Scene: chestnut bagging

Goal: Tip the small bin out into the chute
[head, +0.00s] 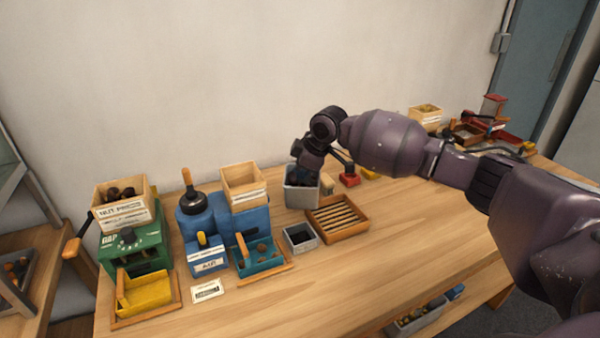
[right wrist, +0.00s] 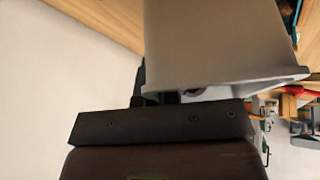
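A grey bin (head: 302,198) stands at the back of the table, right of the blue machine. My right gripper (head: 307,172) reaches down to its top edge. In the right wrist view the bin (right wrist: 215,45) fills the middle, and the dark fingers (right wrist: 160,95) sit close together at its rim, seemingly shut on the wall. Whether the bin is off the table is hard to tell. What it holds is mostly hidden. A smaller grey box (head: 300,237) with a dark inside stands in front. I cannot tell which part is the chute. My left gripper is out of view.
A slatted wooden tray (head: 337,219) lies right of the small box. The blue machine (head: 200,222) with a wooden hopper (head: 243,184) and a green machine (head: 133,245) stand at left. A red piece (head: 349,180) lies near the bin. The front right table is clear.

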